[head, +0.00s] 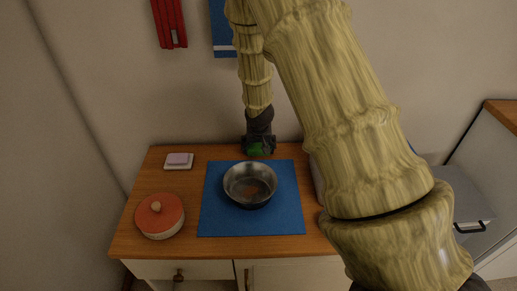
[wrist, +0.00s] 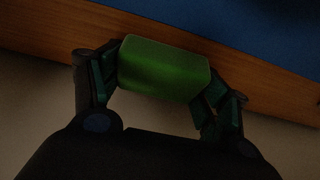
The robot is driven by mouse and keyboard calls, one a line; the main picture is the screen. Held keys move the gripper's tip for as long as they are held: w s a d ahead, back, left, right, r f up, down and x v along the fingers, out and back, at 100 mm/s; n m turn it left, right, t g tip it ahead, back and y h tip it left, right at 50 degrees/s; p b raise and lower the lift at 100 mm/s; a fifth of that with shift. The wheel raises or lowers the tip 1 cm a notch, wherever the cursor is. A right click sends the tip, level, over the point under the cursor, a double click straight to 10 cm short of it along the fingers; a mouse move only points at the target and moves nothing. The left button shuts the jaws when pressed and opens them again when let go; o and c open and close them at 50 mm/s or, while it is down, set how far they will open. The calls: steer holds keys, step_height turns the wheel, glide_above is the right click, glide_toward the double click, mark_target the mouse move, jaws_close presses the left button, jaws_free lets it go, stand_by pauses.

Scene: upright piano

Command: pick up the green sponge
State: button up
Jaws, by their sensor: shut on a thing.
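The green sponge (wrist: 163,69) is between the two fingers of my gripper (wrist: 160,80) in the wrist view, with a finger against each end. My gripper is shut on it. In the head view, my gripper (head: 259,146) is at the back edge of the wooden counter, behind the blue mat, and the sponge (head: 256,149) shows as a small green patch between its fingers. I cannot tell how far the sponge is above the counter.
A metal bowl (head: 250,184) stands on the blue mat (head: 222,222). A red-lidded pot (head: 160,215) and a pale block on a dish (head: 179,161) are at the left of the wooden counter (head: 135,190). My arm hides the counter's right side.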

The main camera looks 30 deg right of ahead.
mark_target(259, 145)
steer(key=shift+r+p, duration=0.35)
steer(key=shift+r, duration=4.65)
